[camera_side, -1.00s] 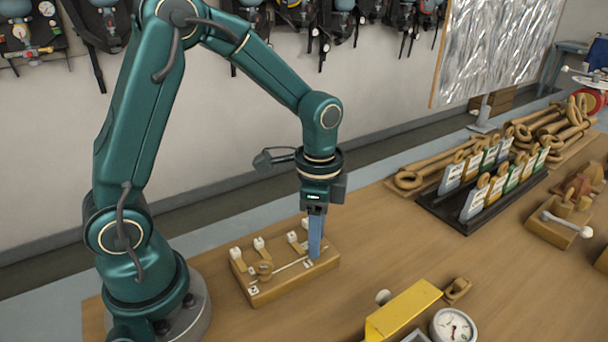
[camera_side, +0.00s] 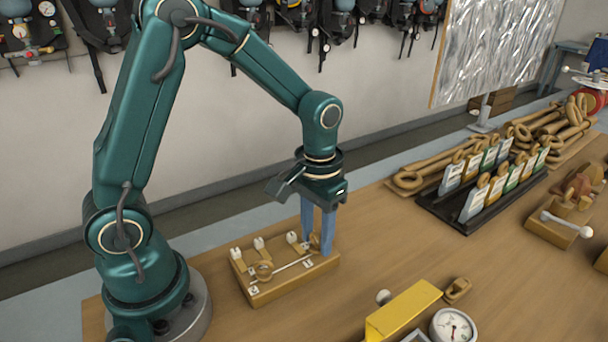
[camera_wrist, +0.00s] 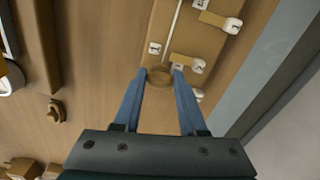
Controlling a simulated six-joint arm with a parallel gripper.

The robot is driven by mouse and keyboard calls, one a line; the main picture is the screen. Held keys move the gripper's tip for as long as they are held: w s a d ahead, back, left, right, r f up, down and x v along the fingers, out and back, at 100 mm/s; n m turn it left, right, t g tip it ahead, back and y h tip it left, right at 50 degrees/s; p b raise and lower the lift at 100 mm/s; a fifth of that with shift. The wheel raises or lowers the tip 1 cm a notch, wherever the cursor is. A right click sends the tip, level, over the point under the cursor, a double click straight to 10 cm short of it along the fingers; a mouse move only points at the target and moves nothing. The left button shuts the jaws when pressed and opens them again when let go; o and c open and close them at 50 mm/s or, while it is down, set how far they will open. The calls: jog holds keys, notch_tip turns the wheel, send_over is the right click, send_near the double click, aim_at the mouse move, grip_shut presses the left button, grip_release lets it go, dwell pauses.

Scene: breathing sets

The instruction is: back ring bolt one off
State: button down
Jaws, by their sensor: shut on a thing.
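A wooden block (camera_side: 268,292) lies on the bench beside my base. A ring bolt (camera_side: 314,241) stands at its right end, with its ring between the fingers of my gripper (camera_side: 318,246). In the wrist view the brown ring (camera_wrist: 160,77) sits between the two blue fingertips of my gripper (camera_wrist: 159,72), which are shut on it. The bolt's lower part is hidden. A second ring (camera_side: 263,269) is at the block's left part, with a thin pale rod (camera_side: 291,265) running from near it toward the right end.
Several white-tipped wooden tabs (camera_side: 259,243) line the block's back edge. A yellow box (camera_side: 403,310) and a dial gauge (camera_side: 453,328) stand at the front right. A black rack of cards (camera_side: 452,214) stands farther right. The bench between is clear.

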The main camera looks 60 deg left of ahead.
aim_at(317, 234)
jog(key=n, duration=0.4)
jog(key=shift+n, duration=1.8)
jog(key=shift+f, duration=0.1)
jog(key=shift+c, duration=2.3)
grip_release()
jog(key=shift+r, duration=2.65)
